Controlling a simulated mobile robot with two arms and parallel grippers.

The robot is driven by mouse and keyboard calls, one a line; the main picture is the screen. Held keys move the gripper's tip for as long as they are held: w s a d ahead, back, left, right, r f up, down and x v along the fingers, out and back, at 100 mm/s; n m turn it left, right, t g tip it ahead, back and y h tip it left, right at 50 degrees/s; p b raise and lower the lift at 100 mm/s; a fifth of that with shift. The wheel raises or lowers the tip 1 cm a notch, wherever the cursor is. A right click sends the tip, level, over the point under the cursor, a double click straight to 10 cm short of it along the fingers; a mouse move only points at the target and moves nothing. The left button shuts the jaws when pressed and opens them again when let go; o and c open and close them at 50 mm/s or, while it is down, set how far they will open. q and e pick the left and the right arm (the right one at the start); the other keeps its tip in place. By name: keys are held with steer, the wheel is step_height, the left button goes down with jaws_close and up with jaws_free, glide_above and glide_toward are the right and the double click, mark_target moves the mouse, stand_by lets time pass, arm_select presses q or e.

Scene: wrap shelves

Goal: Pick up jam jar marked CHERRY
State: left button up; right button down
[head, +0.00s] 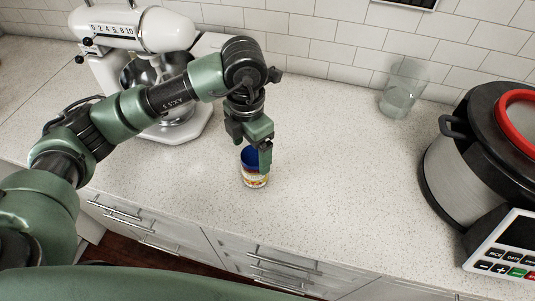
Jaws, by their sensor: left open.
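A small jar (256,181) with a blue top and a pale, coloured label stands upright on the speckled counter near its front edge. The label text is too small to read, so I cannot tell whether it says CHERRY. My left gripper (257,160) points down right over the jar and is open. Its fingers overlap the jar's top in the picture and hide part of it. I cannot tell whether they touch it. My right gripper is not in view.
A white stand mixer (130,32) with a metal bowl stands at the back left. A clear glass (401,92) stands near the tiled wall. A large cooker (456,178) fills the right side. The counter (335,170) between jar and cooker is clear.

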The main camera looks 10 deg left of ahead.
arm_select(q)
steer(key=shift+f, duration=0.1)
step_height(320, 180, down, 2)
steer(key=shift+s+f+p, duration=0.15)
steer(key=shift+f+p, duration=0.05)
steer(key=shift+p, duration=0.45)
steer(key=f, duration=0.1)
steer(key=f+p, duration=0.1)
steer(key=f, duration=0.1)
steer(key=f+p, duration=0.1)
steer(key=shift+d+f, duration=0.25)
steer(key=shift+d, duration=0.15)
steer(key=shift+w+f, duration=0.2)
steer(key=shift+f, duration=0.05)
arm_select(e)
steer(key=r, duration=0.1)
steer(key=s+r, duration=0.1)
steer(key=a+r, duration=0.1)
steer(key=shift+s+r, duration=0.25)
arm_select(q)
steer(key=c, duration=0.4)
jaws_close()
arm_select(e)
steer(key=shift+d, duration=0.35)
